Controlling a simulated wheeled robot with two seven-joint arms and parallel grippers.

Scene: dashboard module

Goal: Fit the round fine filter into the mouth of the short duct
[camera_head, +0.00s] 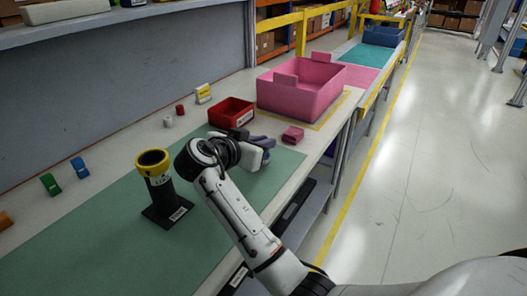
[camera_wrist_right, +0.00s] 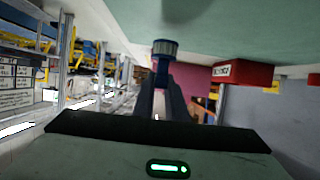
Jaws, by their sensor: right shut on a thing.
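A short dark duct with a yellow rim (camera_head: 155,176) stands upright on a black base on the green mat; its mouth faces up. A label on its base is too small to read. My right gripper (camera_head: 264,148) is to the right of the duct, over the mat's right side. In the right wrist view the right gripper (camera_wrist_right: 165,66) is shut on a round blue piece with a pale ribbed band (camera_wrist_right: 165,46), which looks like the round fine filter. My wrist hides the filter in the head view. My left gripper is not in view.
A red bin (camera_head: 222,108) and a large pink crate (camera_head: 275,95) stand behind my right gripper. A small pink block (camera_head: 293,134) lies near the table's right edge. Green (camera_head: 50,184) and blue (camera_head: 80,167) pieces lie left of the duct. The mat's front is clear.

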